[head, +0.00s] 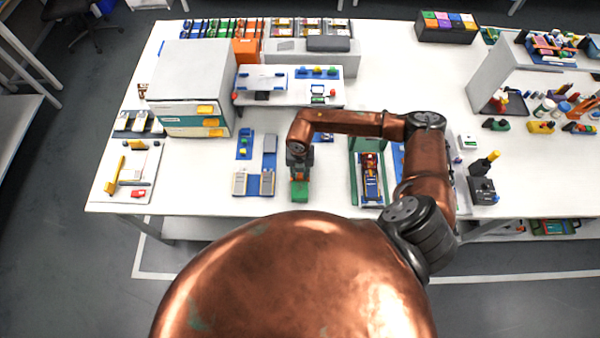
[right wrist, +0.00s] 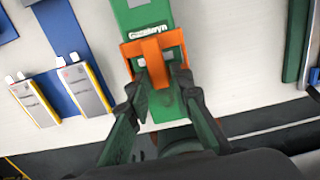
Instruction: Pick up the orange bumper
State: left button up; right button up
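The orange bumper (right wrist: 156,44) is a bracket-shaped piece lying across the lettered green device (right wrist: 150,14) in the right wrist view. The end of the green device (head: 300,193) also shows on the table in the head view. My right gripper (right wrist: 160,84) is over the near part of the bumper, with its two fingers apart, one on each side. The fingers look open, and I cannot tell whether they touch the bumper. In the head view my right gripper (head: 299,172) points down and hides most of the bumper. My left gripper is not in view.
Blue fixtures with pale silver cells (right wrist: 82,88) lie left of the green device. A green frame with a blue piece (head: 371,180) stands to the right. A white box with yellow handles (head: 190,85) and a low stand (head: 270,98) are behind. The table's front edge is close.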

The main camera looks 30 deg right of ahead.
grip_shut()
